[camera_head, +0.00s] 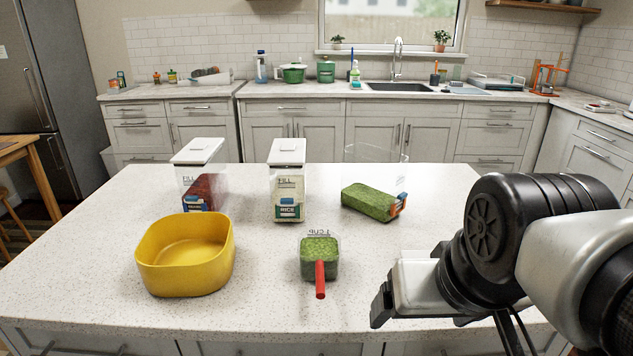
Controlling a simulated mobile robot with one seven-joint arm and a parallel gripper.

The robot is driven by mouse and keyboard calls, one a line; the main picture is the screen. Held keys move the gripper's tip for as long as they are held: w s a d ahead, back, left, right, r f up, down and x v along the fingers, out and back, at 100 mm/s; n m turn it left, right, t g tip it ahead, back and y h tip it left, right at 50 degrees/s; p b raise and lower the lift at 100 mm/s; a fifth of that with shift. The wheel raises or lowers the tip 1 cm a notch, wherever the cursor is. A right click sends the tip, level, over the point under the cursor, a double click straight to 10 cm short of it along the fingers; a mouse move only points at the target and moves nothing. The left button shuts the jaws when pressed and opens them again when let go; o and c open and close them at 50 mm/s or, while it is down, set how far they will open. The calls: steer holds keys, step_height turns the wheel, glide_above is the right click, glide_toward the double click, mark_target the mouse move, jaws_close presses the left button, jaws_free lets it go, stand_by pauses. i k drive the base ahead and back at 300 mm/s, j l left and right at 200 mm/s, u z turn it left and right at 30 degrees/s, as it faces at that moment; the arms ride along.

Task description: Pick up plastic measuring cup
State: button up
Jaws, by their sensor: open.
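The plastic measuring cup (320,258) stands on the white speckled counter (90,255), near the middle front. It is clear, filled with something green, and marked "1 CUP". Its red handle (320,280) points toward me. My gripper (380,303) is to the right of the cup, near the counter's front edge, apart from the cup. Its fingers show only from the side, and nothing shows held in them. My arm hides part of the counter's right side.
A yellow bowl (187,280) stands left of the cup. Behind are a clear container with red contents (198,190), a rice container (287,195) and an open clear container with green contents (370,201). Counter space between the cup and my gripper is clear.

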mark_target(319, 251)
steer(key=k+j+z, duration=0.25)
steer(key=j+z, duration=0.15)
steer(key=k+j+z, duration=0.35)
steer(key=j, duration=0.2)
steer(key=k+j+z, duration=0.25)
steer(key=z, duration=0.15)
steer(key=j, duration=0.15)
